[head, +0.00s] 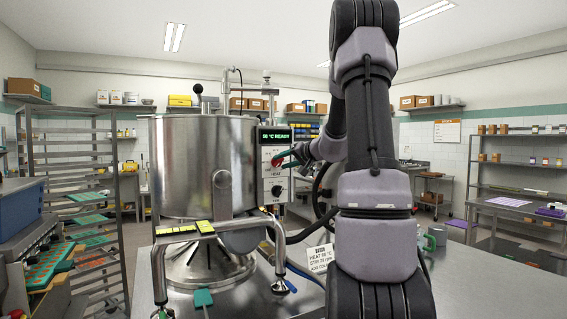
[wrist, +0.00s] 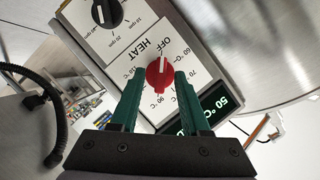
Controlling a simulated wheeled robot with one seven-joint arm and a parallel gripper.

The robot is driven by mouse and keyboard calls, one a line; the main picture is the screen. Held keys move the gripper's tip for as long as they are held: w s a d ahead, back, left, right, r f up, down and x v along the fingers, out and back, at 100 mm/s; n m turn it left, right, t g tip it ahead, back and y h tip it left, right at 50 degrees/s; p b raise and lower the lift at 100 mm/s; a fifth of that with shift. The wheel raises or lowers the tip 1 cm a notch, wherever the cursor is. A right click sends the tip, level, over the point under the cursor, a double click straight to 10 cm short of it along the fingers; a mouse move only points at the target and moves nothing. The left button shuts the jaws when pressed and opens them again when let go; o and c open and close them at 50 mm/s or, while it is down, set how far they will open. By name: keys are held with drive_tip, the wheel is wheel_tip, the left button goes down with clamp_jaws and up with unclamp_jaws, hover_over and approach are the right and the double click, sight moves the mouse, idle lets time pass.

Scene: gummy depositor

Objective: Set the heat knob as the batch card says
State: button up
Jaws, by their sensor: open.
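The red heat knob (wrist: 159,77) sits on the white HEAT dial, its white mark toward OFF. In the head view the knob (head: 276,162) shows small on the kettle's control panel. My gripper (wrist: 160,76) is open, its green fingertips on either side of the knob with small gaps visible. In the head view my gripper (head: 291,158) is at the panel, partly overlapping it. The batch card (head: 319,259) stands on the table; it has HEAT and STIR lines, but its figures are too small to read surely.
A black stir knob (wrist: 107,12) is on the same panel. The green-lit display (wrist: 211,112) reads about 50 °C. The steel kettle (head: 190,165) stands left of the panel.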

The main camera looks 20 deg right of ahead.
clamp_jaws()
